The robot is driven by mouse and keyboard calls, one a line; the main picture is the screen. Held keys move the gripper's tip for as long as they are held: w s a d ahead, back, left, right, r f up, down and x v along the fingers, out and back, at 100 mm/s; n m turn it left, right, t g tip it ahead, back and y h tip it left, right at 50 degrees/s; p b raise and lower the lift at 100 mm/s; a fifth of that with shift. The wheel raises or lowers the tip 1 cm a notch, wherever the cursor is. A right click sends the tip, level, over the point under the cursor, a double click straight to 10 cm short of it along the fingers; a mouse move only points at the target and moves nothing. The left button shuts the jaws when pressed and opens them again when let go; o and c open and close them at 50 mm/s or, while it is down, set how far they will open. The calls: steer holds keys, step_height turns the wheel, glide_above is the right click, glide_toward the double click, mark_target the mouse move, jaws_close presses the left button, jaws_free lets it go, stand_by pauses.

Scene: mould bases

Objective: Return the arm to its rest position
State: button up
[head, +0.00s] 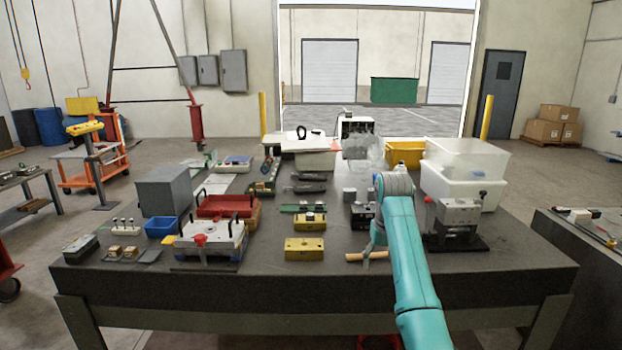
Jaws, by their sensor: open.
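My teal arm (409,255) rises from the lower right and reaches over the right half of the dark workbench (330,262). Its grey joint (392,184) is bent at the top. Past it, the arm's end turns down, and my gripper (374,252) is small and partly hidden beside the arm link. It is open, with no object seen held in it. A wooden handle (358,257) lies on the bench right by the gripper; I cannot tell whether they touch.
A grey fixture (458,217) and a white bin (467,170) stand right of the arm. Yellow blocks (304,248), a red tray (228,206) and a white mould base (211,240) stand left. The bench's front strip is mostly clear.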

steer(key=s+f+t, duration=0.2)
steer(key=s+f, duration=0.2)
steer(key=f, duration=1)
steer(key=s+f+t, duration=0.1)
steer(key=s+f, duration=0.3)
steer(key=f, duration=0.9)
steer(key=s+f+t, duration=0.2)
steer(key=s+f, duration=0.5)
steer(key=s, duration=0.3)
steer(key=s+f+t, duration=0.1)
steer(key=s+f, duration=0.5)
steer(key=s, duration=0.3)
steer(key=s+r+t, duration=0.3)
steer(key=s, duration=1.9)
steer(key=s+r+t, duration=0.4)
steer(key=s+r, duration=1.4)
steer(key=r, duration=0.4)
steer(key=shift+s, duration=0.3)
